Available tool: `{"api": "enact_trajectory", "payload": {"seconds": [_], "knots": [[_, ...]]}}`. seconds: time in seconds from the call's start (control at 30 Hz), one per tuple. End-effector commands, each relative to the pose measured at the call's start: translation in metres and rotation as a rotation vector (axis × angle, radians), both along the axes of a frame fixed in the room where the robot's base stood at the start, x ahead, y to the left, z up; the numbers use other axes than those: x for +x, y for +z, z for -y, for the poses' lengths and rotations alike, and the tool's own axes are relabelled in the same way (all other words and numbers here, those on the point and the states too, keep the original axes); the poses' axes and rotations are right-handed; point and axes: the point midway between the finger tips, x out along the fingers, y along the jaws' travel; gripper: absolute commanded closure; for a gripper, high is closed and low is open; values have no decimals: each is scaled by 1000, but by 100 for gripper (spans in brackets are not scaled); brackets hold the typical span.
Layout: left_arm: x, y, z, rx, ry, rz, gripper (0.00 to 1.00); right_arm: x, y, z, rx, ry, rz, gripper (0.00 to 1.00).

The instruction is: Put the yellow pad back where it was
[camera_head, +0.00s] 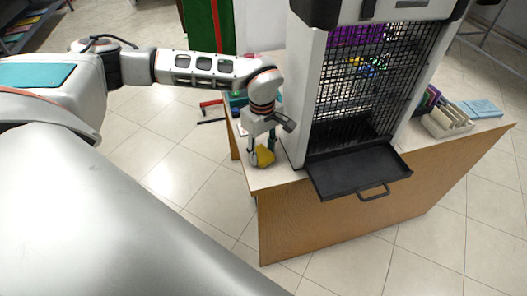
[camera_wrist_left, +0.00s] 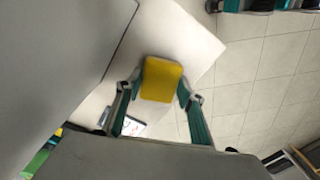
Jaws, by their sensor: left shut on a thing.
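The yellow pad (camera_head: 264,157) is at the left end of the wooden counter (camera_head: 330,215), beside the black mesh-fronted machine. My left gripper (camera_head: 262,152) reaches down over this corner and is shut on the pad. In the left wrist view the yellow pad (camera_wrist_left: 161,80) sits between the two green fingers (camera_wrist_left: 160,92), with the pale counter top behind it. I cannot tell whether the pad touches the counter. My right gripper is not in view.
The machine (camera_head: 355,90) stands close on the right of the gripper, with a black tray (camera_head: 350,172) jutting from its front. A beige divided box (camera_head: 446,120) and light blue pads (camera_head: 482,108) lie farther right. Tiled floor is clear in front.

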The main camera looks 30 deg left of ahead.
Motion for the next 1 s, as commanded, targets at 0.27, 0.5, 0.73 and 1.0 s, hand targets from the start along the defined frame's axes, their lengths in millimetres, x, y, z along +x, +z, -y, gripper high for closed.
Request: {"api": "enact_trajectory", "payload": {"seconds": [0.27,0.5,0.73,1.0], "knots": [[3,-3,2,-1,-1,2,82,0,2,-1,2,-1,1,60],[3,-6,2,-1,-1,2,45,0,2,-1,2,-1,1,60],[3,-6,2,-1,-1,2,45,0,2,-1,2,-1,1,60],[4,11,2,-1,-1,6,45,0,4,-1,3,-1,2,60]]}}
